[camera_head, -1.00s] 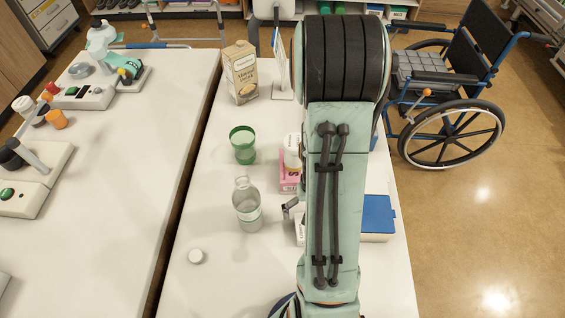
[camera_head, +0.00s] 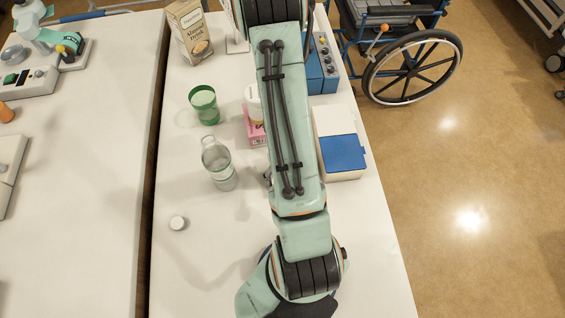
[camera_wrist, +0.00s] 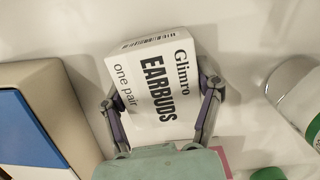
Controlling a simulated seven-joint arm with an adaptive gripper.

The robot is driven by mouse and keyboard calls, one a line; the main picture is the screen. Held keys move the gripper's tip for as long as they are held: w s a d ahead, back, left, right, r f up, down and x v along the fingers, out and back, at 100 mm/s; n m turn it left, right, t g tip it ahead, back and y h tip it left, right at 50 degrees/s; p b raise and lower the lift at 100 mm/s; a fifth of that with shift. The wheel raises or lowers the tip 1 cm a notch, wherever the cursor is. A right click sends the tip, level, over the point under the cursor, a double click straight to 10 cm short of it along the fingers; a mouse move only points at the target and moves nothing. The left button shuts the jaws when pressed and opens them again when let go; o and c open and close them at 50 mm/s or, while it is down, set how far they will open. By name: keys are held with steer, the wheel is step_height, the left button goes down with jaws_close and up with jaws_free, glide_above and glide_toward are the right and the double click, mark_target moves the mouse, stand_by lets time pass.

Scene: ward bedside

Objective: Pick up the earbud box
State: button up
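The earbud box (camera_wrist: 150,85) is white with black lettering "Glimro EARBUDS one pair". In the wrist view it lies on the white table between the fingers of my gripper (camera_wrist: 161,92). One finger is on each side of the box. The fingers are spread wide, and I cannot make out a firm grip on its sides. In the head view my arm covers the box and nearly all of the gripper.
A white case with a blue lid (camera_head: 343,152) stands close right of my arm. The front left table is clear.

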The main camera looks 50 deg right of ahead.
steer(key=shift+c, duration=0.9)
steer(key=shift+r, duration=0.1)
